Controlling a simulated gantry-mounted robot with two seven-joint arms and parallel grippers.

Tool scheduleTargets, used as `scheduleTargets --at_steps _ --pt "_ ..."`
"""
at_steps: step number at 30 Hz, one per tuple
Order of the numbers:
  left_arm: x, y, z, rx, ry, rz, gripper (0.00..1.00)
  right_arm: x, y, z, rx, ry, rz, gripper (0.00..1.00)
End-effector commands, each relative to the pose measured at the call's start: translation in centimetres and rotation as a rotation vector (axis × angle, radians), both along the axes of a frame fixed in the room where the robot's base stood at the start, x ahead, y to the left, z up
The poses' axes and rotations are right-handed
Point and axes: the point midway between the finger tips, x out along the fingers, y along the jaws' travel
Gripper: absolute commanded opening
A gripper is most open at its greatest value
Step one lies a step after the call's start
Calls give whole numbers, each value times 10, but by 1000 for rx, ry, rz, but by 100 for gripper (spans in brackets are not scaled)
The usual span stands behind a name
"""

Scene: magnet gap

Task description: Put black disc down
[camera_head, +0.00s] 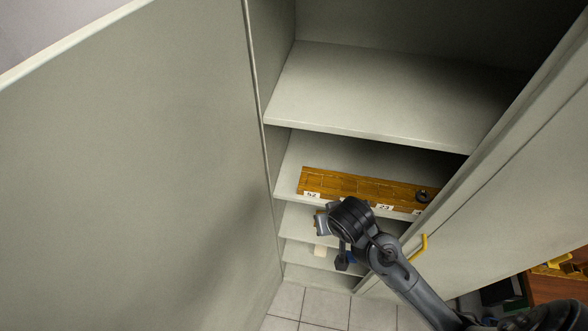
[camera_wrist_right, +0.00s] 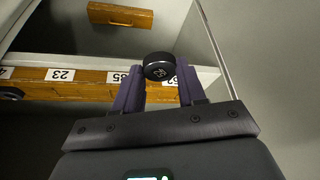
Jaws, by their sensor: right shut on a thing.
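My right gripper (camera_wrist_right: 158,75) is shut on a black disc (camera_wrist_right: 159,66), held between its two purple fingertips in the right wrist view. The disc has a small pale mark on its face. Behind it is a wooden rack (camera_wrist_right: 85,89) with number labels, one reading 23. I cannot tell whether the disc touches the rack. In the head view the rack (camera_head: 350,187) lies on a cabinet shelf, and my right arm's wrist is in front of it; the held disc is hidden there. Another black disc (camera_head: 421,195) sits at the rack's right end. My left gripper is not in view.
A wide cabinet door or panel (camera_head: 130,170) fills the left. Another shelf (camera_head: 385,95) above the rack is empty. The right door (camera_head: 500,180) with a yellow handle (camera_head: 419,248) stands close to my right arm. A wooden piece (camera_wrist_right: 120,15) shows beyond the rack.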

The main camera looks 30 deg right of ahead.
Motion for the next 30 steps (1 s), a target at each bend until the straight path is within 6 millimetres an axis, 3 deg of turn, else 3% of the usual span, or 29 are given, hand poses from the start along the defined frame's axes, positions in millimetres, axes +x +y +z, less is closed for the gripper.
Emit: scheduleTargets --at_steps 5,18,30 --pt "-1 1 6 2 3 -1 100 15 -9 -3 2 0 -2 3" --pt "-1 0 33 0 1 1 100 106 -49 -2 1 -1 -1 3" --pt "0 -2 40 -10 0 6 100 135 -61 -3 1 -1 -1 3"
